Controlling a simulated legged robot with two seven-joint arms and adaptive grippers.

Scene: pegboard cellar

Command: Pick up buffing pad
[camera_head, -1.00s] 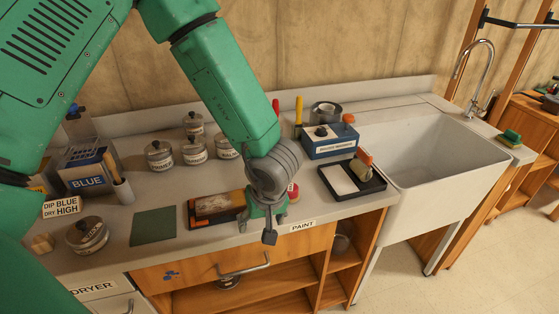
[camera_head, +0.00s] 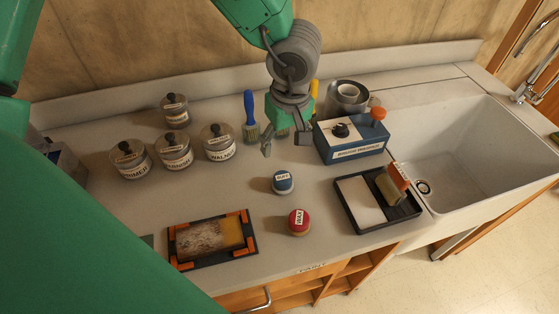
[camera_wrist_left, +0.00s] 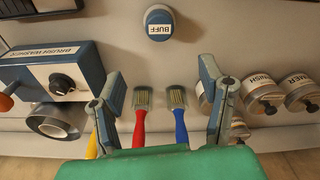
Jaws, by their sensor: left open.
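The buffing pad (camera_head: 283,182) is a small round blue-topped piece with a white BUFF label, standing on the grey counter. It also shows at the top of the left wrist view (camera_wrist_left: 158,22), upside down. My left gripper (camera_head: 285,143) is open and empty, behind the pad and above the counter, beside the blue brush washer. In the left wrist view its spread fingers (camera_wrist_left: 161,82) have a red-handled brush (camera_wrist_left: 140,115) and a blue-handled brush (camera_wrist_left: 179,115) between them. Nothing hides the pad. My right gripper is not in view.
A red-topped WAX pad (camera_head: 299,222) stands just in front of the buffing pad. The brush washer (camera_head: 350,138) and a black tray (camera_head: 413,211) are to the right, lidded jars (camera_head: 219,142) to the left. A framed panel (camera_head: 250,250) lies front left.

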